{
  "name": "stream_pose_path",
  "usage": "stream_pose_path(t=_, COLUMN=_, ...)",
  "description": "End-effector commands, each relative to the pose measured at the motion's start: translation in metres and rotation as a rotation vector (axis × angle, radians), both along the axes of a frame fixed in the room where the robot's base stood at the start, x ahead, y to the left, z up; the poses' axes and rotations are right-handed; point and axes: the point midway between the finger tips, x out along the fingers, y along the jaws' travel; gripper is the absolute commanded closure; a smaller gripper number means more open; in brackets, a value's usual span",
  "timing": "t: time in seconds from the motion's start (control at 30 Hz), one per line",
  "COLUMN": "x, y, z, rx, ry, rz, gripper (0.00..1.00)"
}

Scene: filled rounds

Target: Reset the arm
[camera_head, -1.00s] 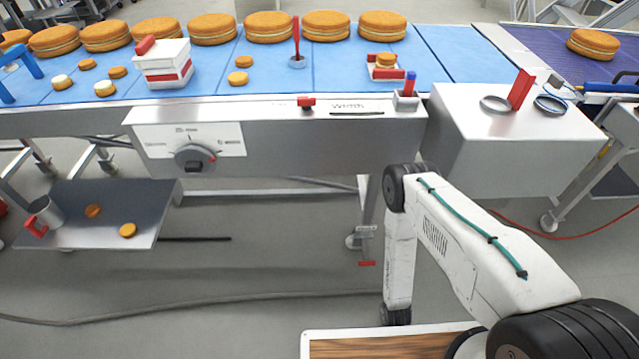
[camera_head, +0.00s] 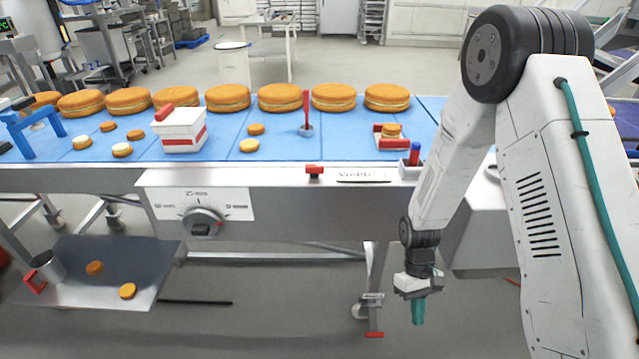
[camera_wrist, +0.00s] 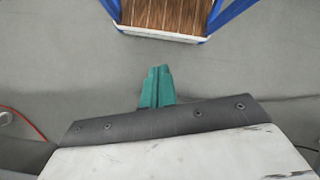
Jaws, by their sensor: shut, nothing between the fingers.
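My arm stands raised at the right of the head view, its elbow high and its forearm hanging down in front of the conveyor's front panel. My gripper (camera_head: 418,312) points down over the open floor, with its teal fingers together and empty. In the wrist view my gripper (camera_wrist: 158,75) also shows shut, with grey floor beyond the fingertips. Nothing touches the fingers.
A blue conveyor (camera_head: 345,145) carries several large filled rounds (camera_head: 227,97), smaller rounds and a white-red box (camera_head: 180,130). A dial (camera_head: 203,222) sits on its front panel. A metal tray (camera_head: 85,255) holds two small rounds and a cup. A wood-topped platform (camera_wrist: 165,15) shows in the wrist view.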

Motion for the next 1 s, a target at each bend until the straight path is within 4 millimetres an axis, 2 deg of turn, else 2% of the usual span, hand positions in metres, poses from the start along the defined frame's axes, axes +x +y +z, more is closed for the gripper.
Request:
stream_pose_path(t=0.03, x=0.002, y=-0.001, z=0.028, rx=-0.012, ry=-0.014, rz=-0.023, gripper=1.00)
stream_pose_path(t=0.2, x=-0.007, y=-0.005, z=0.105, rx=-0.051, ry=-0.038, rz=-0.102, gripper=1.00)
stream_pose_path(t=0.5, x=-0.046, y=-0.013, z=0.221, rx=-0.101, ry=-0.111, rz=-0.221, gripper=1.00)
stream_pose_path(t=0.7, x=-0.082, y=-0.018, z=0.281, rx=-0.114, ry=-0.189, rz=-0.283, gripper=1.00)
stream_pose_path(t=1.0, x=-0.135, y=-0.024, z=0.344, rx=-0.095, ry=-0.377, rz=-0.334, gripper=1.00)
